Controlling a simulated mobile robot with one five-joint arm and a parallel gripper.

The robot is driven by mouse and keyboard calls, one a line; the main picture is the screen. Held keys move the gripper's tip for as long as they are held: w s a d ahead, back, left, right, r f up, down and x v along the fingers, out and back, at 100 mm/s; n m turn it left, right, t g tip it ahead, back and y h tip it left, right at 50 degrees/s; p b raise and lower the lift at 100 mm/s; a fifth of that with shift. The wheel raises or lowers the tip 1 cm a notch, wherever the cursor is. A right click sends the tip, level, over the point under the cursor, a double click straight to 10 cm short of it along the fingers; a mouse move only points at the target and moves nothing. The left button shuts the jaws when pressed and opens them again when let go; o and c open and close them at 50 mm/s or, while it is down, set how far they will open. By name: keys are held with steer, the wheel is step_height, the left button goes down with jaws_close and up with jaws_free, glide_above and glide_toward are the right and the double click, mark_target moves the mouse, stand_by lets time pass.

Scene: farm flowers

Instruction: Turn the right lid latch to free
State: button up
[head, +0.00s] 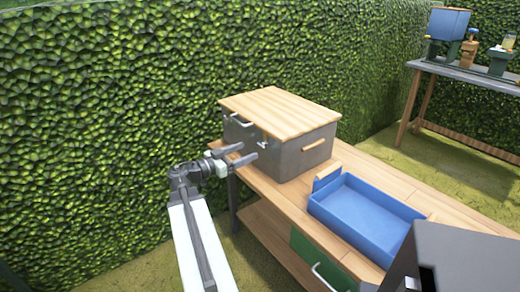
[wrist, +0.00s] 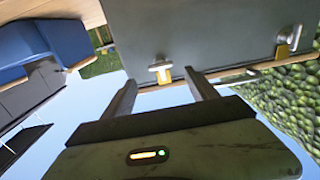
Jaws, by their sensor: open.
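A grey box (head: 290,155) with a wooden lid (head: 280,110) stands on the wooden bench. The right lid latch (head: 263,144) is a small pale metal piece on the box's front, just under the lid; in the wrist view it is a silver bar on a yellow mount (wrist: 160,72). The other latch (wrist: 285,45) shows farther right in the wrist view, which looks inverted. My gripper (head: 249,151) is open and empty in front of the box. In the wrist view its fingertips (wrist: 162,85) straddle the right latch's position; contact cannot be told.
A blue tray (head: 365,208) lies on the bench right of the box. A dark grey object (head: 465,255) fills the lower right. A hedge (head: 120,110) runs behind. Another table (head: 465,72) stands far right.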

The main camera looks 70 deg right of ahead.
mark_target(260, 146)
steer(key=x, duration=0.6)
steer(key=shift+d, duration=0.15)
